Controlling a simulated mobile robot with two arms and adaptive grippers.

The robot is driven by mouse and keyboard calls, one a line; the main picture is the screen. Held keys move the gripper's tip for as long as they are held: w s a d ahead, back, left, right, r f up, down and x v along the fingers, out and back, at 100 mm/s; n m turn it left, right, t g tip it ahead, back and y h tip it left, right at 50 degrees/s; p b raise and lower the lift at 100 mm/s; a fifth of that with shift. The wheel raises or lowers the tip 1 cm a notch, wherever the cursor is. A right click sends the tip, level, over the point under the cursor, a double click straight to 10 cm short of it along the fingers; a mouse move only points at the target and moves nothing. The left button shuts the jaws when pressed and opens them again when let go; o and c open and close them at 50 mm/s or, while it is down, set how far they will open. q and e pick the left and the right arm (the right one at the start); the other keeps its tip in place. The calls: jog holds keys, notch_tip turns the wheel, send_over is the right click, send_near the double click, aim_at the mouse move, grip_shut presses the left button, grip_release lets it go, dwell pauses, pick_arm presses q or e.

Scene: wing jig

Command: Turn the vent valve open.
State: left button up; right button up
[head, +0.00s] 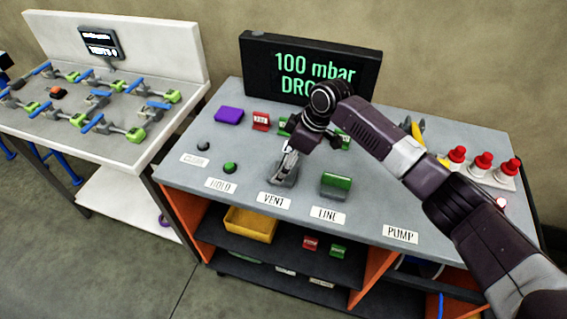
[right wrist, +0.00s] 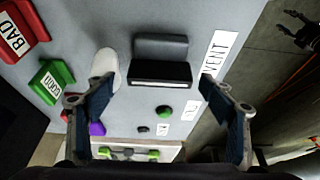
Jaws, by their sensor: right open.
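The vent valve (head: 288,180) stands behind the VENT label (head: 273,201) on the grey bench top, largely hidden by my right gripper in the head view. In the right wrist view the vent valve (right wrist: 160,62) is a grey block with a dark, silver-edged bar. My right gripper (head: 288,165) points down over it. Its open fingers (right wrist: 157,88) show on either side of the bar, with gaps at both sides. A dark claw-like shape (right wrist: 299,28) at the upper right of the wrist view may be my left gripper; its opening is unclear.
A green-topped LINE valve (head: 336,184) stands right of VENT. A green knob (head: 230,168) and a dark knob (head: 203,146) are to the left. A display (head: 310,68) reads 100 mbar, partly hidden. A white rounded object (right wrist: 105,68) is near one finger. Red-topped pieces (head: 483,161) stand far right.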

jog(key=v, duration=1.1)
jog(key=shift+s+d, duration=0.1)
jog(key=shift+d, duration=0.05)
